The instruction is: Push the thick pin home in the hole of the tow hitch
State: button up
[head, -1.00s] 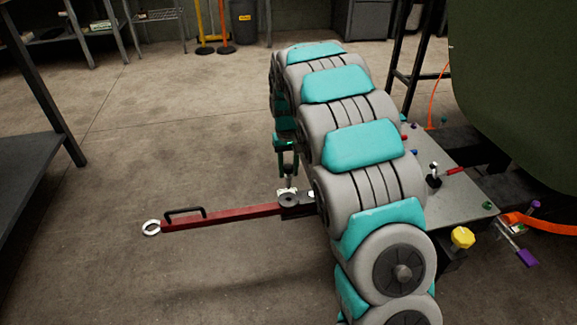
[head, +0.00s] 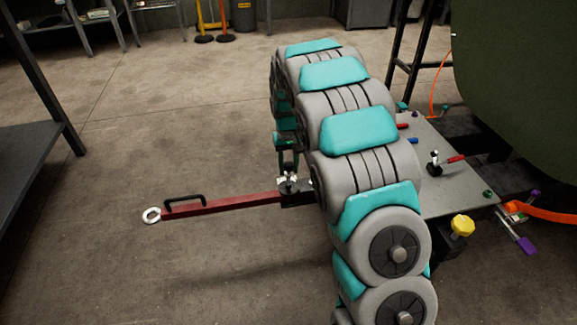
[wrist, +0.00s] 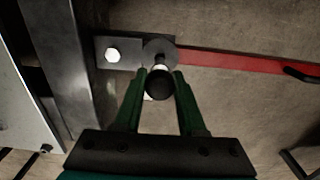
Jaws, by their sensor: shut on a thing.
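My gripper (wrist: 160,76) is shut on the thick pin (wrist: 159,84), whose dark round head shows between the green fingertips in the wrist view. The pin's pale shank runs from the head to the round eye of the tow hitch (wrist: 121,52). The pin stands at the hole there, but its depth is hard to tell. In the head view my gripper (head: 287,160) is just above the hitch (head: 298,198), partly hidden behind my arm. The red tow bar (head: 235,206) meets the hitch at the eye and ends in a pale ring.
A grey deck (head: 445,195) with levers and a yellow knob (head: 462,226) lies right of my arm. A dark green body (head: 515,90) stands at the far right. A dark table (head: 28,165) is at the left. Floor around the tow bar is clear.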

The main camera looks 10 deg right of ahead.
grip_shut()
dwell(0.9)
jog(key=shift+f, duration=2.85)
dwell(0.8)
jog(key=o, duration=0.9)
grip_release()
jog(key=shift+r, duration=0.1)
jog(key=shift+r+p, duration=0.75)
jog(key=shift+r, duration=1.65)
